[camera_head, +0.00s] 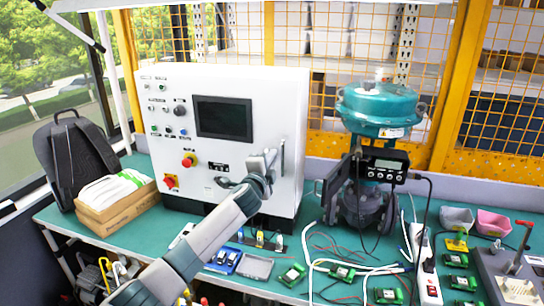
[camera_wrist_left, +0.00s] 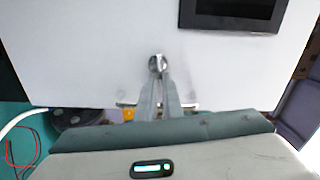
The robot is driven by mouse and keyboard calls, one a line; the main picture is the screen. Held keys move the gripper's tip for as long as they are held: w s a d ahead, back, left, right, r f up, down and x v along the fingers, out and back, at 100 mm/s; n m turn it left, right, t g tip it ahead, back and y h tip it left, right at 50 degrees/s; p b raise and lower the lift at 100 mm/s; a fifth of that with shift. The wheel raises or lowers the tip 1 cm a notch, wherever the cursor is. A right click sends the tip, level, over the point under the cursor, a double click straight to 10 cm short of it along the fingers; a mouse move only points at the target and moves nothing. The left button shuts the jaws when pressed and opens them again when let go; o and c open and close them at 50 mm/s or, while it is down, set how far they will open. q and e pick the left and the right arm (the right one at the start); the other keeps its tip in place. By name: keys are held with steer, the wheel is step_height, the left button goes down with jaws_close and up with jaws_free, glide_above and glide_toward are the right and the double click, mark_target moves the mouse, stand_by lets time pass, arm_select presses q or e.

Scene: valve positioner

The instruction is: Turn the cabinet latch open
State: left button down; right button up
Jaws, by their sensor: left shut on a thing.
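The cabinet (camera_head: 270,110) is a white box with a dark screen on its front. The latch (camera_head: 221,182) is a small part on the cabinet front, below the screen. The fingers also show in the left wrist view (camera_wrist_left: 158,76), converging at the latch. The fingers partly cover the latch, so its exact angle is hard to tell. The door looks flush. My right gripper is out of view.
A teal valve actuator (camera_head: 380,108) stands right of the cabinet. A cardboard box (camera_head: 117,208) and dark backpack (camera_head: 75,157) stand at the left. Small green circuit boards (camera_head: 341,272) and cables lie on the green bench in front. Red and yellow knobs (camera_head: 188,160) are on the cabinet's left side.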

arm_select(q)
steer(key=shift+w+a+f+m, duration=0.15)
steer(key=shift+a+f+m, duration=0.25)
steer(key=shift+m, duration=0.6)
steer(key=c, duration=2)
jaws_free()
steer(key=shift+o, duration=0.5)
steer(key=shift+w+a, duration=0.15)
steer(key=shift+a, duration=0.05)
steer(key=b+v, duration=0.3)
steer(key=v, duration=1.4)
steer(key=shift+s+b, duration=0.2)
steer(key=shift+b, duration=0.1)
